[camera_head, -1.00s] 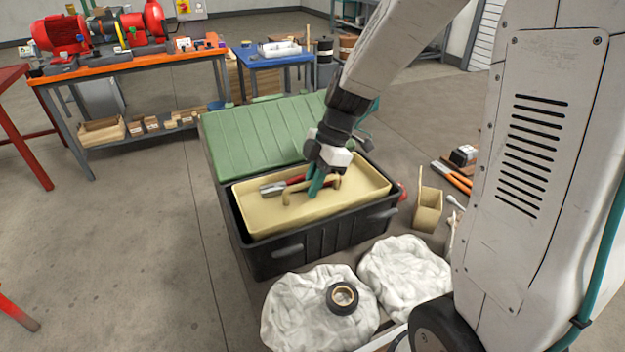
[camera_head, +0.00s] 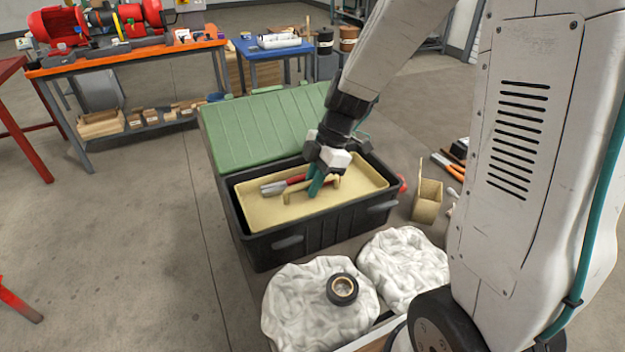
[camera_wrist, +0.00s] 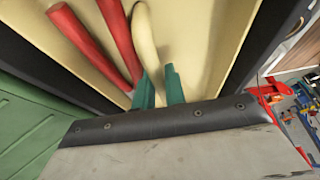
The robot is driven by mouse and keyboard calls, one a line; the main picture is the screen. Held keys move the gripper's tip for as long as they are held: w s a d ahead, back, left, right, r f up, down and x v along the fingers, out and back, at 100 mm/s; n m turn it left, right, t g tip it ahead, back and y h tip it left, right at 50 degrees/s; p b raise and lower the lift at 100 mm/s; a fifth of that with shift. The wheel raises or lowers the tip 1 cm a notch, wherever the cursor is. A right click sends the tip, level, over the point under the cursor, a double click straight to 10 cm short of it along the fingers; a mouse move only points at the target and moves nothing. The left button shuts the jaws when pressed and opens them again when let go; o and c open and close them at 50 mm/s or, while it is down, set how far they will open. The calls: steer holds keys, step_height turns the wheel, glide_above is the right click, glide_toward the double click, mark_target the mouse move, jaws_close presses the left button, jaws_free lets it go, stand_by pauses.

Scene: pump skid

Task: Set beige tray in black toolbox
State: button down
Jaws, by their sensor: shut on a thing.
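The beige tray (camera_head: 268,214) sits within the walls of the black toolbox (camera_head: 335,232), its rim close to the toolbox rim. Red-handled pliers (camera_head: 285,184) lie in the tray. My gripper (camera_head: 316,186) reaches down into the tray with its green fingers shut on the tray's beige handle. The wrist view shows the handle (camera_wrist: 145,38) running down to the fingers (camera_wrist: 160,85), with the red pliers handles (camera_wrist: 90,40) beside it. Whether the tray rests on the toolbox's supports is hidden.
The green lid (camera_head: 258,130) is open behind the toolbox. White lumpy sacks (camera_head: 310,310) with a black tape roll (camera_head: 342,289) on one lie in front. A small beige open box (camera_head: 428,200) stands to the right. Floor at left is clear.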

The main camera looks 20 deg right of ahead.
steer(key=shift+f, duration=0.15)
steer(key=c, duration=1.4)
jaws_free()
steer(key=shift+o, duration=0.2)
steer(key=v, duration=0.8)
steer(key=shift+f, duration=0.1)
